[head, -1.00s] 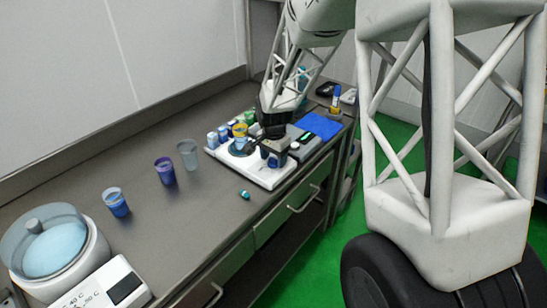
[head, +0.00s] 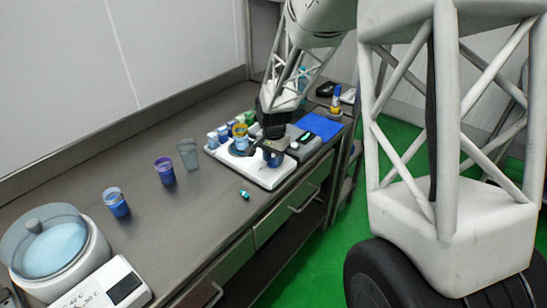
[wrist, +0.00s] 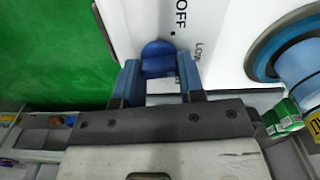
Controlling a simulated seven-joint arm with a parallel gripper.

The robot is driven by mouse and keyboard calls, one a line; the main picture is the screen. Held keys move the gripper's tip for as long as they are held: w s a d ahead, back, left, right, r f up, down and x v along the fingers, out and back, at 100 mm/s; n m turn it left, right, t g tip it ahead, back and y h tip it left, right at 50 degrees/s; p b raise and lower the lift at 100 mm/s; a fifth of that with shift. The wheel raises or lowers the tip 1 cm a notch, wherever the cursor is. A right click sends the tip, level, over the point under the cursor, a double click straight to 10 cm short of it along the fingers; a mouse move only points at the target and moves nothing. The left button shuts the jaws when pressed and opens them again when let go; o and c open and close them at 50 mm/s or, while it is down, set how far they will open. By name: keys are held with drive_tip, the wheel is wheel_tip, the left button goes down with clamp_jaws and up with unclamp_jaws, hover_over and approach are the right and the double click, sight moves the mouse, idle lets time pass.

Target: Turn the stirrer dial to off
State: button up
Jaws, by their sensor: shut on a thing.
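The stirrer (head: 262,179) is a white flat unit on the bench. In the wrist view its white top (wrist: 215,50) carries "OFF" with a black dot, and a partly covered "Low" mark to the right. The blue dial (wrist: 158,52) sits just below the OFF dot, between the fingers of my gripper (wrist: 160,75). A pale block shows between the fingers; I cannot tell if it is the dial's pointer. My gripper is shut on the dial. In the head view my gripper (head: 272,158) is low over the stirrer's front and mostly hides the dial.
A yellow-rimmed cup (head: 240,137) stands on the stirrer's round plate, close beside my gripper. Small cartons (head: 222,132) stand behind it. Cups (head: 165,171) and a small teal item (head: 244,194) are on the bench to the left. A blue mat (head: 320,126) lies to the right.

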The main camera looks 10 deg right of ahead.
sight(273, 158)
drive_tip(key=n, duration=0.5)
drive_tip(key=shift+n, duration=0.4)
drive_tip(key=n, duration=0.4)
drive_tip(key=shift+n, duration=0.4)
drive_tip(key=o, duration=0.9)
drive_tip(key=shift+o, duration=0.2)
drive_tip(key=shift+r, duration=0.1)
drive_tip(key=shift+r, duration=3.8)
drive_tip(key=shift+r, duration=0.1)
